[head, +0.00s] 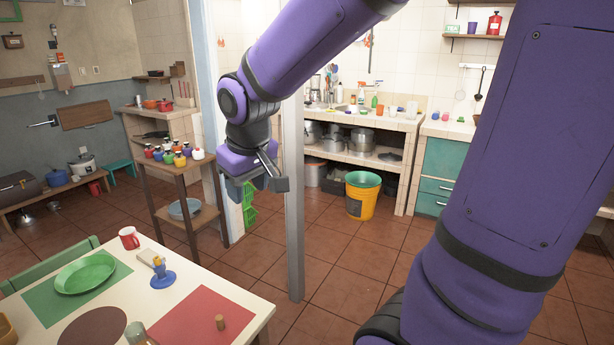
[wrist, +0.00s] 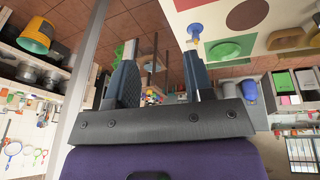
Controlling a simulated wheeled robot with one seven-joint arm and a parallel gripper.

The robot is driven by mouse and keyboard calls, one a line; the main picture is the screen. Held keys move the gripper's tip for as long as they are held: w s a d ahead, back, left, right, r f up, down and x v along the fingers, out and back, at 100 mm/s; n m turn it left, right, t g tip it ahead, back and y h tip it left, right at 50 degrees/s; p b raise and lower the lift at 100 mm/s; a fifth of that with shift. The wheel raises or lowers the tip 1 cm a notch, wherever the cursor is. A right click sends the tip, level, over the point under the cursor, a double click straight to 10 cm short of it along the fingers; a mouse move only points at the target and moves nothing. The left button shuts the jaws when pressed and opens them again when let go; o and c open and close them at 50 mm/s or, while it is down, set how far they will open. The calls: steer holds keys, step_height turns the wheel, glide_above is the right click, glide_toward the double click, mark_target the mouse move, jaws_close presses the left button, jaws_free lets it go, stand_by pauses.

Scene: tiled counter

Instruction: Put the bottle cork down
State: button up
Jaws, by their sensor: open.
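The bottle cork (head: 220,322) is a small brown cylinder standing on the red placemat (head: 190,325) near the front right of the white table (head: 250,305). My gripper (head: 262,184) is raised in the air beyond the table's right side, well apart from the cork. In the wrist view my gripper's two fingers (wrist: 160,55) are spread with nothing between them. I cannot make out the cork in the wrist view.
The table also bears a green plate (head: 85,273), a red mug (head: 129,238), a blue-based object (head: 162,274) and a partly visible glass bottle (head: 138,335). A shelf unit with colourful jars (head: 175,157) stands behind. A yellow bucket (head: 361,200) is on the floor.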

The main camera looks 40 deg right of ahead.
steer(key=s+r+t, duration=0.1)
steer(key=s+r, duration=0.2)
steer(key=s, duration=0.4)
steer(key=s+r+m, duration=0.1)
steer(key=s+r, duration=0.2)
steer(key=s, duration=0.5)
steer(key=shift+s+d+r+t+y, duration=0.2)
steer(key=shift+d+r+t+y, duration=0.1)
steer(key=shift+d+t+y, duration=0.15)
stand_by(0.5)
